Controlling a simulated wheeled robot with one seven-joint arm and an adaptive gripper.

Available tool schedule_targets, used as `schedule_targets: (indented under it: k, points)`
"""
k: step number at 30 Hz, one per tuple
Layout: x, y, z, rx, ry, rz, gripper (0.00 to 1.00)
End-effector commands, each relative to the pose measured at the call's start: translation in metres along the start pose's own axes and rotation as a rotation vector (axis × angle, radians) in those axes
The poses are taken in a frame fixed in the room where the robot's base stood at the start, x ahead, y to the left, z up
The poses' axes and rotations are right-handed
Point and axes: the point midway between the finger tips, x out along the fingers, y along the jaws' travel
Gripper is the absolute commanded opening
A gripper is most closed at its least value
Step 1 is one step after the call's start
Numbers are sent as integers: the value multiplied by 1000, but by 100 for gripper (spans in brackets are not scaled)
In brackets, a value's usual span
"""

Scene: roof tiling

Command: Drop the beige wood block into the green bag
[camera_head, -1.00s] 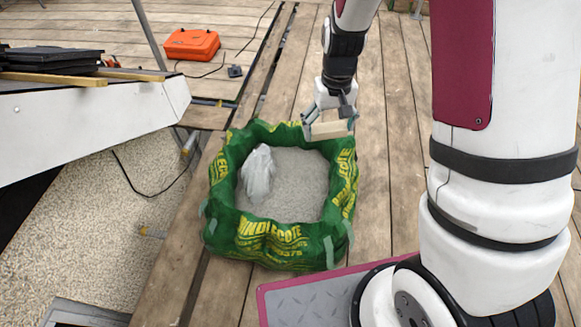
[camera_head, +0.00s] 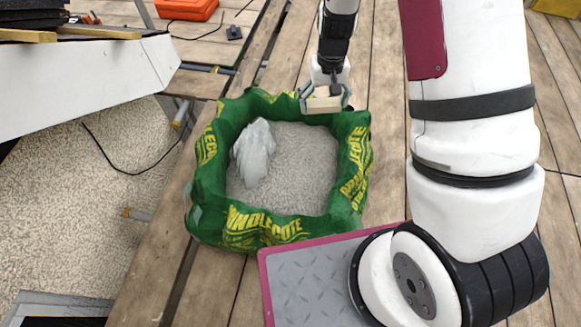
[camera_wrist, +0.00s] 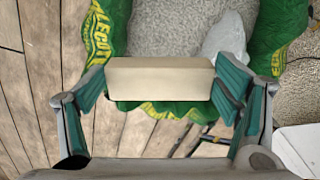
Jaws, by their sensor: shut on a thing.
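The beige wood block (camera_head: 323,104) is held in my gripper (camera_head: 324,97) at the far rim of the green bag (camera_head: 262,230), toward its right corner. In the wrist view the block (camera_wrist: 160,78) lies level between the two green-padded fingers of my gripper (camera_wrist: 160,85), which are shut on its ends. There the block overlaps the rim of the green bag (camera_wrist: 108,28); its height above the rim is hard to tell. The bag is open at the top, with yellow lettering on its sides and grey granular material (camera_head: 300,165) inside.
A crumpled pale plastic piece (camera_head: 253,152) lies inside the bag at the left. An orange case (camera_head: 186,8) sits at the back left. A white-sided surface (camera_head: 80,85) stands at the left. Bare wood planks (camera_head: 385,130) lie right of the bag.

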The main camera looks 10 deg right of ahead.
Motion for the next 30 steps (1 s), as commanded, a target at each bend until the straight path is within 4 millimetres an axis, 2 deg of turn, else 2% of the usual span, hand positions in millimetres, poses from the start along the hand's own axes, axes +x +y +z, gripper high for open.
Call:
schedule_targets:
  k: [1,3,12,18,26,30]
  points:
    - [21,0,-6,4,0,1,55]
    - [39,0,-11,11,-1,2,55]
    - [111,-1,-28,39,0,4,55]
    - [134,-1,-33,48,1,5,55]
    - [144,-1,-34,51,1,5,55]
    - [156,-1,-34,52,1,5,55]
